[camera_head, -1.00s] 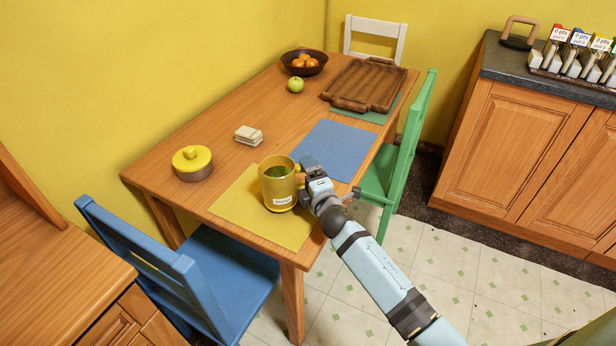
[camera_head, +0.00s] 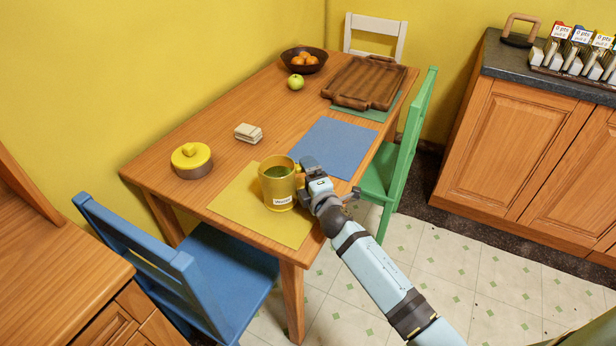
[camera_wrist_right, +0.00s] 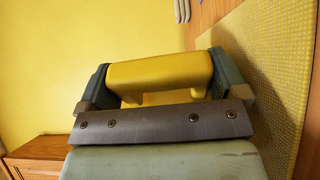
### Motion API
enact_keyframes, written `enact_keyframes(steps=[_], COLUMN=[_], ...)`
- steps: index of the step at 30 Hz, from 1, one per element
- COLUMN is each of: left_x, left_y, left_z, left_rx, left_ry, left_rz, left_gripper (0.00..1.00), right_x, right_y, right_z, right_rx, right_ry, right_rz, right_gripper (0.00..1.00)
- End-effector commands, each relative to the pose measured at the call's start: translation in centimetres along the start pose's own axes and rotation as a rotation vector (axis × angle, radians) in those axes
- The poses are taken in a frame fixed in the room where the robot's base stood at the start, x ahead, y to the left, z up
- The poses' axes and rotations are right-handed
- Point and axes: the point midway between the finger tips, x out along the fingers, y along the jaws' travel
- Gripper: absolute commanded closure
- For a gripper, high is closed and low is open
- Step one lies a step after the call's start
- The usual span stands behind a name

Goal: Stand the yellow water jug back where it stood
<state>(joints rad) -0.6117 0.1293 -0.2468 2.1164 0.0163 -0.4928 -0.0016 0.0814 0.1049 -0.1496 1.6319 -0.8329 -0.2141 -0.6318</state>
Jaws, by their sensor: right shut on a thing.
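The yellow water jug (camera_head: 277,187) is upright at the yellow placemat (camera_head: 239,215) near the table's front corner. It has a white label on its side and looks green inside. I cannot tell whether its base touches the mat. My right gripper (camera_head: 303,178) is at the jug's right side, shut on its handle. In the right wrist view the yellow handle (camera_wrist_right: 160,75) lies between the two fingers of the right gripper (camera_wrist_right: 160,82), with the yellow mat (camera_wrist_right: 270,70) at the right. My left gripper is not in view.
A yellow-lidded pot (camera_head: 192,161), cream blocks (camera_head: 248,133), a blue placemat (camera_head: 342,150), a wooden tray (camera_head: 366,82), a green apple (camera_head: 295,82) and a fruit bowl (camera_head: 304,61) share the table (camera_head: 230,104). Blue (camera_head: 190,270) and green (camera_head: 411,135) chairs stand at its sides.

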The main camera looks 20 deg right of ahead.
Motion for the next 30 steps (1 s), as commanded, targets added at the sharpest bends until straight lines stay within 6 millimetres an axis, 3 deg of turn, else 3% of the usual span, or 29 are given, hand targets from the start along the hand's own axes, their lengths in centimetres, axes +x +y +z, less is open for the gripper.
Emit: enact_keyframes(steps=[13,14,15,30], left_x=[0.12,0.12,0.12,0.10], left_y=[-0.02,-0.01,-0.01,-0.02], left_z=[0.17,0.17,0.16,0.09], left_rx=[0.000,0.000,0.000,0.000], left_ry=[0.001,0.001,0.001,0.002], left_rz=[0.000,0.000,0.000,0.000], left_gripper=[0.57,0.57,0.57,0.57], right_x=[0.02,0.02,0.02,-0.03], right_y=[-0.17,-0.18,-0.19,-0.31], right_z=[-0.01,-0.01,-0.01,0.00], right_rx=[0.000,0.000,0.000,0.000], right_ry=[0.000,0.000,0.000,0.000], right_rz=[0.002,0.002,0.001,-0.001], right_gripper=[0.58,0.04,0.00,0.00])
